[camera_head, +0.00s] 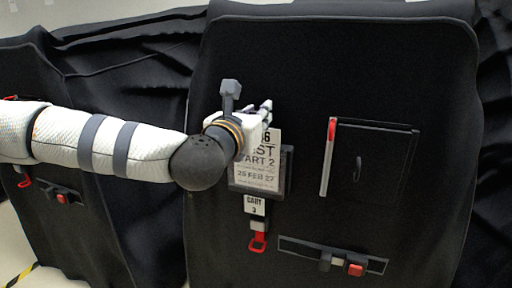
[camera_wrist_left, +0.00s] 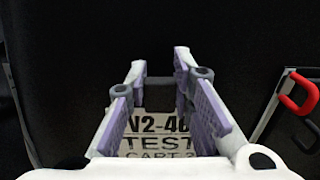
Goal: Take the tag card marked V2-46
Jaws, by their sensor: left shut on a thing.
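The white tag card (camera_head: 258,172) hangs on the front of the black covered cart, in a dark grey holder (camera_head: 287,178). My right gripper is not in view.
Below the holder hang a small white "CART 3" label (camera_head: 255,205) and a red clip (camera_head: 259,241). To the right are a red and white strip (camera_head: 327,160), a black panel with a hook (camera_head: 385,165) and a strap with a red buckle (camera_head: 355,269). Another covered cart (camera_head: 90,220) stands left.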

